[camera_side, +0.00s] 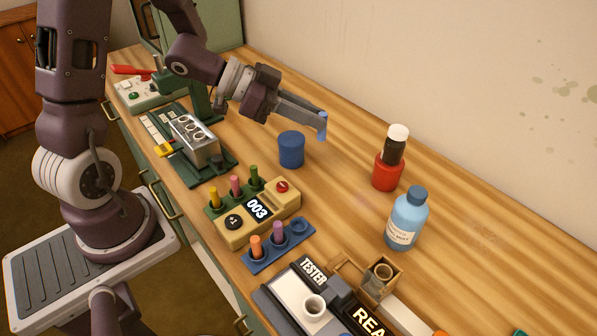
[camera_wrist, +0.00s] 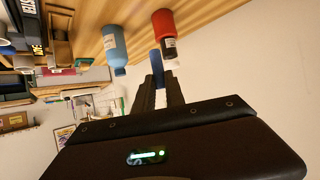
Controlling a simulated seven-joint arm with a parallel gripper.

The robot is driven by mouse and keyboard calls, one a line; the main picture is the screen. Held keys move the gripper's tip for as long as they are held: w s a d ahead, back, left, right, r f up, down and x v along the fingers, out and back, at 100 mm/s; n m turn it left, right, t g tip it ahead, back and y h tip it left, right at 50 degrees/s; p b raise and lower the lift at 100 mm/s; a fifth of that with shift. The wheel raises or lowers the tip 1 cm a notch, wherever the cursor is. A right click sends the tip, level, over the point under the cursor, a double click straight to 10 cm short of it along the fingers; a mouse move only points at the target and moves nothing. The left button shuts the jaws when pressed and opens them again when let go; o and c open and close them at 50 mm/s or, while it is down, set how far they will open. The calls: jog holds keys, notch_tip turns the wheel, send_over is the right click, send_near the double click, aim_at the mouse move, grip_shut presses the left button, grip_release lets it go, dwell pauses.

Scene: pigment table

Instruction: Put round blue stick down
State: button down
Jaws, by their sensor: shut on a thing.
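The round blue stick (camera_side: 323,124) is in my gripper (camera_side: 318,121), which is shut on it. The stick stands roughly upright between the fingertips, above the table and apart from it. In the wrist view, a narrow blue shape (camera_wrist: 155,60) shows at the fingertips (camera_wrist: 157,80); it looks like the stick. A blue rack (camera_side: 267,262) lies lower in the side view. It holds an orange stick (camera_side: 256,246) and a purple stick (camera_side: 278,231), and its right-end round socket (camera_side: 299,225) looks empty.
A blue cup (camera_side: 291,150) stands just below and left of my gripper. A red holder (camera_side: 387,172) with a dark, white-capped bottle and a light blue bottle (camera_side: 406,220) stand right. A yellow device (camera_side: 232,232) with several sticks is left of the rack. The back-right table is clear.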

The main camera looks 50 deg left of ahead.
jog(key=w+a+r+n+t+y, duration=0.1)
jog(key=w+a+r+n+y, duration=0.3)
jog(key=w+a+n+y, duration=1.05)
jog(key=s+a+f+n+g+y, duration=0.3)
jog(key=s+f+n+g+y, duration=0.3)
jog(key=s+f+n+g, duration=0.4)
jog(key=f, duration=0.2)
jog(key=s+f+t, duration=0.1)
jog(key=f, duration=0.2)
jog(key=f+t, duration=0.1)
jog(key=f, duration=0.1)
jog(key=shift+s+a+f+m, duration=0.15)
jog(key=shift+s+f+m, duration=0.1)
jog(key=shift+f, duration=0.1)
jog(key=shift+h, duration=0.25)
jog(key=shift+f, duration=0.4)
